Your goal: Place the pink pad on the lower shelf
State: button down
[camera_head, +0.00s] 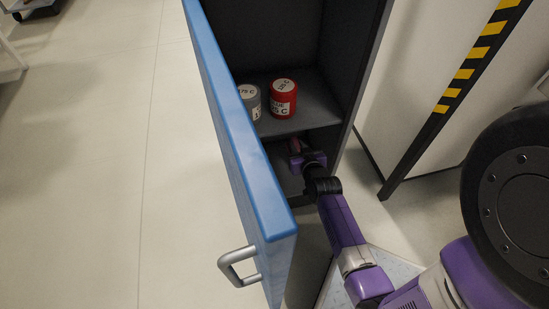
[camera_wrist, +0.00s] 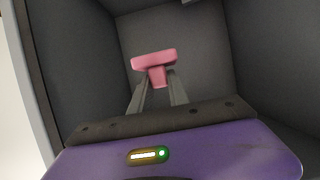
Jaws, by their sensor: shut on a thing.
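My gripper (camera_head: 300,157) reaches into the lower compartment of a dark cabinet in the head view. In the wrist view, my gripper (camera_wrist: 158,84) is shut on the pink pad (camera_wrist: 153,60), a T-shaped piece held at the fingertips. The lower shelf (camera_head: 285,177) is the dark floor of that compartment, partly hidden by my gripper and the door. I cannot tell whether the pad touches it.
The upper shelf (camera_head: 315,117) holds a grey can (camera_head: 250,101) and a red can (camera_head: 284,98). The blue cabinet door (camera_head: 235,125) with a handle (camera_head: 237,268) stands open on the left. A black and yellow striped post (camera_head: 455,95) stands at right. Clear floor lies at left.

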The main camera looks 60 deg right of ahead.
jog(key=f+b, duration=0.3)
jog(key=f, duration=0.2)
jog(key=f+b, duration=0.3)
jog(key=f, duration=0.2)
jog(key=f+b, duration=0.3)
jog(key=f, duration=0.2)
jog(key=shift+w+d+f, duration=0.15)
jog(key=shift+d, duration=0.1)
notch_tip(320, 180, down, 5)
jog(key=b, duration=0.4)
jog(key=shift+r, duration=0.2)
jog(key=shift+f, duration=0.1)
jog(key=c, duration=1.3)
grip_release()
jog(key=shift+o, duration=0.2)
